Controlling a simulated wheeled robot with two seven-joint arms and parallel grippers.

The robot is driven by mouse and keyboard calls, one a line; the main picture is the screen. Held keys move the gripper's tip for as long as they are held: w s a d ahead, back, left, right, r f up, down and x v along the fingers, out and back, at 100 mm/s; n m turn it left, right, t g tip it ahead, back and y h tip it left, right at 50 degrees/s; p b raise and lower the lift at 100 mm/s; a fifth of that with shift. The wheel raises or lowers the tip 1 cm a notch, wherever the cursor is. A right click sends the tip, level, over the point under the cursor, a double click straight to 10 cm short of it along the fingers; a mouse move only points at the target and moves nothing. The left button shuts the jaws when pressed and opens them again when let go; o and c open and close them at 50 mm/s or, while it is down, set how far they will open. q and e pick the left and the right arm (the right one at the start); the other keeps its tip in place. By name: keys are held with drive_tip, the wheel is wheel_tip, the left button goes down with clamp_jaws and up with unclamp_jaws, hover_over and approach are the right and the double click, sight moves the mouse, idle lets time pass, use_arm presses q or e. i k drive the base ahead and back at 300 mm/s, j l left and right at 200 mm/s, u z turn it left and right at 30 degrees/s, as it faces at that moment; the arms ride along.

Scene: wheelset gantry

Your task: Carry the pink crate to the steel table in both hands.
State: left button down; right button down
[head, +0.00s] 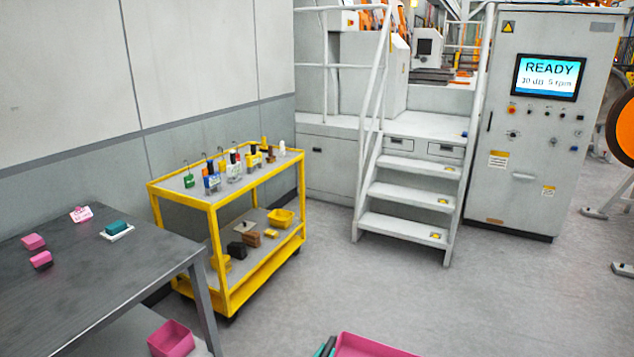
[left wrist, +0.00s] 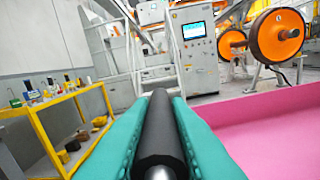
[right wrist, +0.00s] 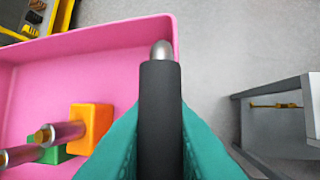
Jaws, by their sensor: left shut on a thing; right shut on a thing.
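The pink crate (head: 372,347) shows only by its far part at the bottom edge of the head view. Its pink inside (left wrist: 270,130) fills the right of the left wrist view. My left gripper (head: 325,347) is shut on a black handle (left wrist: 157,130) at the crate's left side. My right gripper (right wrist: 160,130) is shut on another black handle (right wrist: 160,95) beside the crate wall (right wrist: 100,45). In the crate lie an orange block (right wrist: 91,125), a green block (right wrist: 80,147) and metal rods (right wrist: 65,134). A grey steel table (head: 90,295) stands at the left, apart from the crate.
A yellow cart (head: 215,225) with tools stands behind. White steps (head: 405,200) and a control cabinet (head: 530,150) are farther back. Open floor lies between.

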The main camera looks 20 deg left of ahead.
sight(42, 316)
drive_tip(key=i, duration=1.05)
drive_tip(key=i+u, duration=0.3)
drive_tip(key=i+l+u, duration=0.1)
drive_tip(key=u, duration=2.35)
drive_tip(key=i+l, duration=0.05)
